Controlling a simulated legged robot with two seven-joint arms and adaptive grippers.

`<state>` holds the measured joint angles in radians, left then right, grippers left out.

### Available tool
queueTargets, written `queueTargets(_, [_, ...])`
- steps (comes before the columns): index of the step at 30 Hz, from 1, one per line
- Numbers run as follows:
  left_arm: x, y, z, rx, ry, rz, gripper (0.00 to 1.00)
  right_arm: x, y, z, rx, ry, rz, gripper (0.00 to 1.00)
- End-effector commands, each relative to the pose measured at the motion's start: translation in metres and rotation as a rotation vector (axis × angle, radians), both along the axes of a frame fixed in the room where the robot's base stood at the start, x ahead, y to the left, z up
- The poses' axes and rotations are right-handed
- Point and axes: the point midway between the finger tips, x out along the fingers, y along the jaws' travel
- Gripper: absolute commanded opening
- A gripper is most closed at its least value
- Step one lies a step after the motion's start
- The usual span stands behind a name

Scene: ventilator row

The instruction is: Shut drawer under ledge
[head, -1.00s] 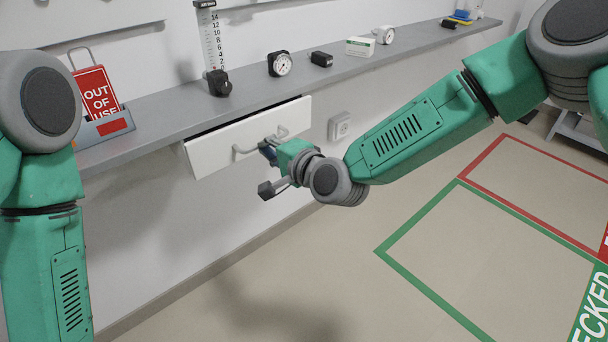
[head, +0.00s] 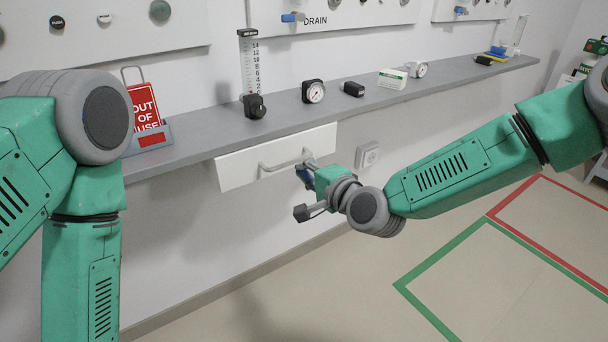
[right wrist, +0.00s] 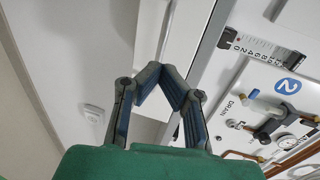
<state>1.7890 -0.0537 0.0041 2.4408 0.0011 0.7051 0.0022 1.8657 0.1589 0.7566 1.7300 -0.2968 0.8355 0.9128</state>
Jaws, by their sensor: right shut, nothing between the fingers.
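The drawer's white front (head: 240,170) sits under the grey ledge (head: 190,143) in the head view. Its top edge lines up with the ledge's lower front edge, and no dark opening shows above it. A grey bar handle (head: 283,163) runs across the front. My right gripper (head: 304,172) is at the right end of the handle, close against the front; I cannot tell whether it touches. In the right wrist view its blue-padded fingers (right wrist: 168,75) meet at the tips with nothing between them. My left gripper is out of view; only that arm shows.
A wall socket (head: 368,155) is right of the drawer. The floor below is clear, with green and red marked outlines.

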Motion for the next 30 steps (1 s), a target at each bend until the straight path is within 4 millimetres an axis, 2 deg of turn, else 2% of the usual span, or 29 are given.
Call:
queueTargets(11, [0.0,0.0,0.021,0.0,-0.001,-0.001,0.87,-0.049,-0.026,0.014,-0.016,0.003,0.0,0.0])
queueTargets(15, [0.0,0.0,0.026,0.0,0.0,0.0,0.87,-0.066,-0.042,0.018,-0.012,0.002,0.001,0.0])
queueTargets(23, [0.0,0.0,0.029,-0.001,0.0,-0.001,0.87,-0.078,-0.06,0.019,-0.003,0.003,-0.001,0.0])
queueTargets(26, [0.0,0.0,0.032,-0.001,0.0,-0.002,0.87,-0.087,-0.059,0.008,-0.045,0.02,0.014,0.0])
queueTargets(29, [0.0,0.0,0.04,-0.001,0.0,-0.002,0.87,-0.113,-0.061,-0.022,-0.168,0.067,0.063,0.0])
queueTargets(30, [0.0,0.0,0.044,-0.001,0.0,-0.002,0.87,-0.129,-0.065,-0.039,-0.241,0.094,0.092,0.0])
